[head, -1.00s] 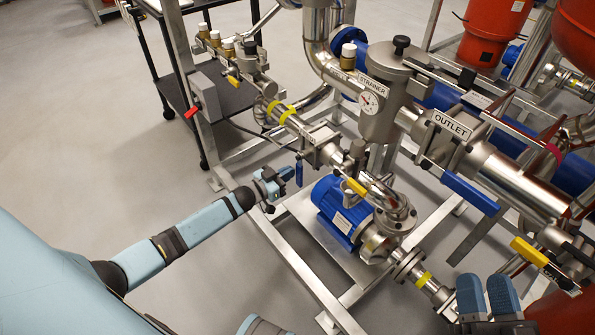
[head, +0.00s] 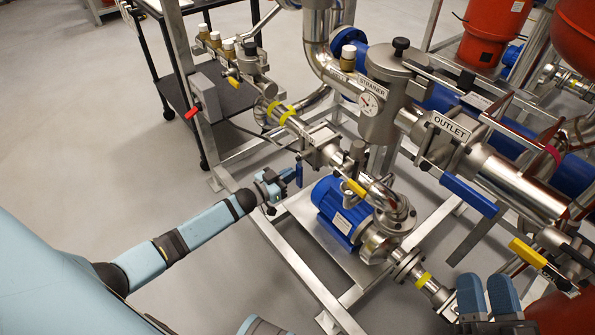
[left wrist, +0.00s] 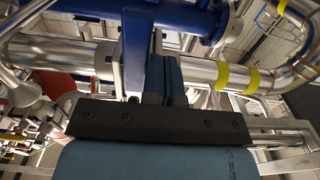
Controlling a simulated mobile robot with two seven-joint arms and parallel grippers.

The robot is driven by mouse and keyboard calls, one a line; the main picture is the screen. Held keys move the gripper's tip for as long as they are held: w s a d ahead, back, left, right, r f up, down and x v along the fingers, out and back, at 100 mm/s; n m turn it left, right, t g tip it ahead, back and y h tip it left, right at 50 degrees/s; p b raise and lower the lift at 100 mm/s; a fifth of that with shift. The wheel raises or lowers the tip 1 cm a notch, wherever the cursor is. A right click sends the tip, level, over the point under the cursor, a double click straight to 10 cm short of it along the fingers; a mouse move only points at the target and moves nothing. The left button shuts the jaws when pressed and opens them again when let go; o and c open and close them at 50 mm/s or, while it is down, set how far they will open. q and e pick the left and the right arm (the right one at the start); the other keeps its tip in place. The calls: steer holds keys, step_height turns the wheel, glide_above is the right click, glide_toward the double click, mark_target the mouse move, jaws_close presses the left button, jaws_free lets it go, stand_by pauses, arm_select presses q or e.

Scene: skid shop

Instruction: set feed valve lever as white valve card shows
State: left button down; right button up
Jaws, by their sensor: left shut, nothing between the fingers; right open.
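The feed valve lever, a blue handle (head: 299,172), hangs steeply down from a steel valve on the inlet pipe, left of the strainer. My left gripper (head: 290,176) is shut and empty, its tips right beside the lever. In the left wrist view the shut fingers (left wrist: 166,80) are close beside a blue lever (left wrist: 136,48); I cannot tell whether they touch. My right gripper (head: 487,297) is open and empty at the bottom right. I cannot make out a readable white valve card.
A blue pump motor (head: 343,212) sits right of my left gripper. A steel frame rail (head: 300,270) runs below it. The strainer (head: 384,108) stands behind. A blue outlet lever (head: 469,196) and a yellow lever (head: 528,252) are at the right. Open floor lies at the left.

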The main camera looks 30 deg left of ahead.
mark_target(300, 179)
arm_select(q)
steer(key=shift+d, duration=0.2)
steer(key=shift+s+d, duration=0.1)
steer(key=shift+s+d+p, duration=0.2)
steer(key=shift+d, duration=0.25)
steer(key=shift+s+d+p, duration=0.2)
steer(key=shift+d, duration=0.25)
steer(key=shift+s+d+f, duration=0.1)
steer(key=shift+d, duration=0.3)
